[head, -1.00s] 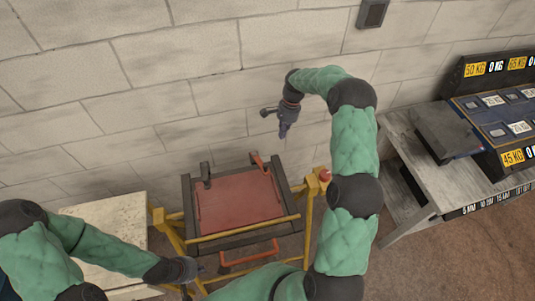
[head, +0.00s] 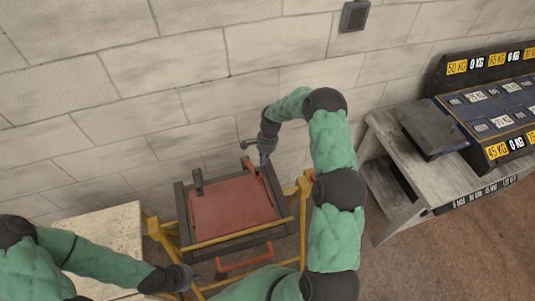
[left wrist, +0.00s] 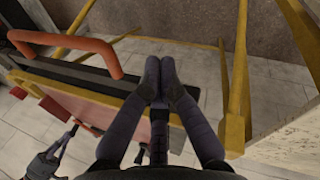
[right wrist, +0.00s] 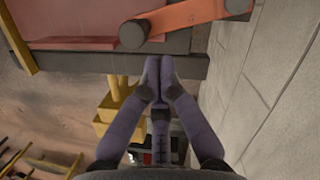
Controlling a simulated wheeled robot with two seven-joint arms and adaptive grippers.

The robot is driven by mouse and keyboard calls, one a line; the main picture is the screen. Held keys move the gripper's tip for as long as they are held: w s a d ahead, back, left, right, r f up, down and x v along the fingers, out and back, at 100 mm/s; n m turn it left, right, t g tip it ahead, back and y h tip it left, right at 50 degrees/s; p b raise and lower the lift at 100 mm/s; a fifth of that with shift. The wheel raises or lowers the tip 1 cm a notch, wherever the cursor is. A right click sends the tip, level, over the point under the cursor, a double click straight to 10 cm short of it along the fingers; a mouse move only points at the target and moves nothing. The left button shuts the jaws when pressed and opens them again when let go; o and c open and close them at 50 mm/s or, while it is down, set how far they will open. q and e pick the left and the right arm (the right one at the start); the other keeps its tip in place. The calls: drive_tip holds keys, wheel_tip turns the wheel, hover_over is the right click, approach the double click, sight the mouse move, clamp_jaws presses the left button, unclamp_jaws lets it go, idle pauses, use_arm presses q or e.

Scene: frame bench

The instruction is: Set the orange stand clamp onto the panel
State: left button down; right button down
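The orange stand clamp (head: 249,166) is at the back right corner of the dark frame, by the red panel (head: 230,208). In the right wrist view the clamp (right wrist: 185,16) is an orange bar with a dark round end near the panel (right wrist: 70,18); I cannot tell whether it touches the panel. My right gripper (head: 265,158) is shut and empty, pointing down beside the clamp; its fingertips (right wrist: 158,80) are together near the frame edge. My left gripper (head: 195,276) is shut and empty at the stand's front left; its fingertips (left wrist: 158,80) are together.
The yellow stand (head: 163,232) holds the frame, with an orange handle (head: 243,260) at its front. A dark clamp (head: 198,182) is at the back left. A pale table (head: 110,235) stands left, a grey bench (head: 385,130) right, and a block wall (head: 200,90) behind.

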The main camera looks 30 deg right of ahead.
drive_tip(key=shift+a, duration=0.2)
drive_tip(key=shift+s+a, duration=0.1)
drive_tip(key=shift+s+a+m+b, duration=0.3)
drive_tip(key=shift+a+m+b, duration=0.2)
drive_tip(key=shift+a+m, duration=0.45)
drive_tip(key=shift+s+a+m+t, duration=0.15)
drive_tip(key=shift+a+m+t, duration=0.1)
drive_tip(key=shift+a+t, duration=0.1)
use_arm(q)
drive_tip(key=shift+f, duration=0.65)
use_arm(e)
drive_tip(key=shift+d, duration=0.1)
